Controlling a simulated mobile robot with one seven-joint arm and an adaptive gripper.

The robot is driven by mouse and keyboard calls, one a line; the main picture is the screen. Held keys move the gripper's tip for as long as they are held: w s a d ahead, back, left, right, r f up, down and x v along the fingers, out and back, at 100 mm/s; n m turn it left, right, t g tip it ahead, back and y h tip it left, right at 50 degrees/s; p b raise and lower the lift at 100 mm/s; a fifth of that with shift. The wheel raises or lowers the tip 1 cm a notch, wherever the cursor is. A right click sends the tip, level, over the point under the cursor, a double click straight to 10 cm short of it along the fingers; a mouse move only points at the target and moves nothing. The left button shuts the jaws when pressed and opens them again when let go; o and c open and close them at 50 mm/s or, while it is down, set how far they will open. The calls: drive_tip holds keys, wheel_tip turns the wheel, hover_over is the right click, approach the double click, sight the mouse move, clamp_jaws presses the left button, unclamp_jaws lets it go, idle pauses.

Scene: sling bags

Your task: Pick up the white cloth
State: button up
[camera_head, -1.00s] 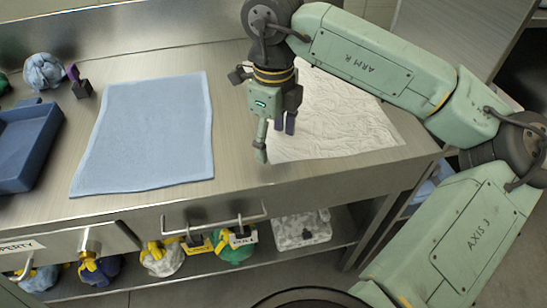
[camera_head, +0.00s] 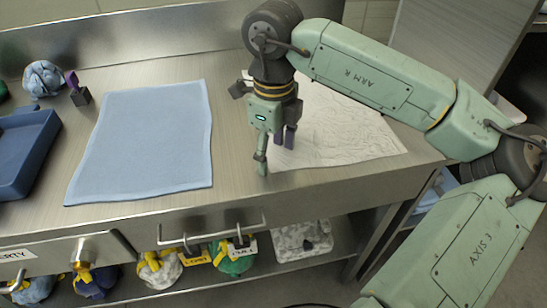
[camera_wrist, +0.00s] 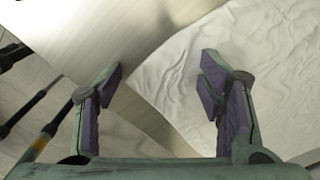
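The white cloth (camera_head: 335,128) lies spread and wrinkled on the right part of the steel counter. In the head view my gripper (camera_head: 275,165) is at the cloth's left front side, and my arm hides part of the cloth.
A flat blue cloth (camera_head: 143,140) lies left of the white one. A blue tray (camera_head: 25,150), a light blue bundle (camera_head: 43,78) and a small dark block (camera_head: 80,95) are farther left. Tied bags (camera_head: 158,268) sit on the shelf below. Bare steel counter (camera_head: 228,130) lies between the cloths.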

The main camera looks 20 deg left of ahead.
drive_tip(key=shift+s+f, duration=0.25)
clamp_jaws()
idle(1.1)
idle(0.4)
wheel_tip(320, 180, up, 12)
drive_tip(key=p, duration=0.7)
drive_tip(key=shift+w+r, duration=0.2)
wheel_tip(320, 180, up, 18)
drive_tip(key=p, duration=0.1)
drive_tip(key=shift+p, duration=0.4)
drive_tip(key=shift+f, duration=0.1)
